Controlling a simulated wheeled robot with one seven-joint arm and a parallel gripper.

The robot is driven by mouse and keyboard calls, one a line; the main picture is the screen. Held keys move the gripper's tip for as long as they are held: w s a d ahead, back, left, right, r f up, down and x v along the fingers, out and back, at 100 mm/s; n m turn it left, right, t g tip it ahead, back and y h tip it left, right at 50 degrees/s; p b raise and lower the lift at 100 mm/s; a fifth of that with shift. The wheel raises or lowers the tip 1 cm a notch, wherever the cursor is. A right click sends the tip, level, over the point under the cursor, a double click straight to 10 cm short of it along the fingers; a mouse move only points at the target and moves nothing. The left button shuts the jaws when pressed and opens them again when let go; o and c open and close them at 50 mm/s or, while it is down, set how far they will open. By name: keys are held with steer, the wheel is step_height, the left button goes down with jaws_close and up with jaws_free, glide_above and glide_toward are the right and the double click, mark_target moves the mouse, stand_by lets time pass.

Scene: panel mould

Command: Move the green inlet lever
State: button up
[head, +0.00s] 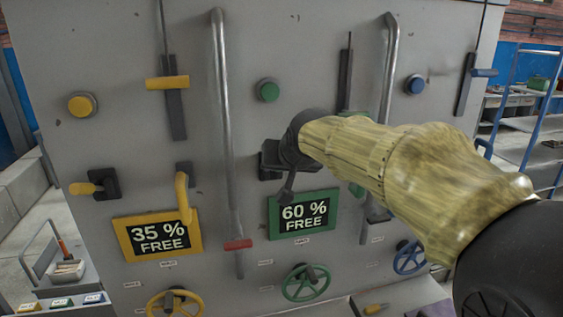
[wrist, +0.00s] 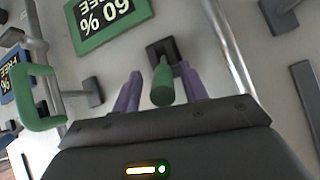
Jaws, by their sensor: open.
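The green lever (wrist: 162,86) stands out from a dark square mount on the grey panel in the wrist view. My gripper (wrist: 160,76) is open, with one purple finger on each side of the lever's green grip. I cannot tell whether either finger touches it. In the head view my gripper (head: 284,174) is in front of the panel's green column, above the green "60 % FREE" display (head: 303,213), and the lever is hidden behind it. The display also shows upside down in the wrist view (wrist: 106,14).
A green hook handle (wrist: 38,122) is at left in the wrist view. A vertical grey pipe (head: 222,110) with a red band runs left of my gripper; another (head: 390,55) is behind my arm. A yellow lever (head: 83,188) and a green handwheel (head: 304,283) are also on the panel.

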steer(key=shift+s+a+r+b, duration=0.15)
steer(key=shift+s+r+b, duration=0.25)
steer(key=shift+s+b, duration=0.05)
steer(key=b+v, duration=0.5)
steer(key=v, duration=1)
steer(key=shift+s+r, duration=0.25)
steer(key=w+d+f+g+h+b, duration=0.1)
steer(key=w+d+f+g+b, duration=0.15)
steer(key=f, duration=1.25)
steer(key=w+d+f+g+h+b, duration=0.1)
steer(key=d+f+b, duration=0.25)
steer(key=f, duration=1.15)
steer(key=s+d+f+g+b, duration=0.1)
steer(key=s+f, duration=0.3)
steer(key=f, duration=0.4)
steer(key=s+d+f+g+b, duration=0.1)
steer(key=s+f, duration=0.3)
steer(key=f, duration=0.4)
steer(key=s+d+f+g+h+b, duration=0.1)
steer(key=s+d+f, duration=0.2)
steer(key=f, duration=0.5)
steer(key=shift+s+d+f+m+g+b, duration=0.2)
steer(key=shift+s+f+m+g+b, duration=0.15)
steer(key=shift+s, duration=0.3)
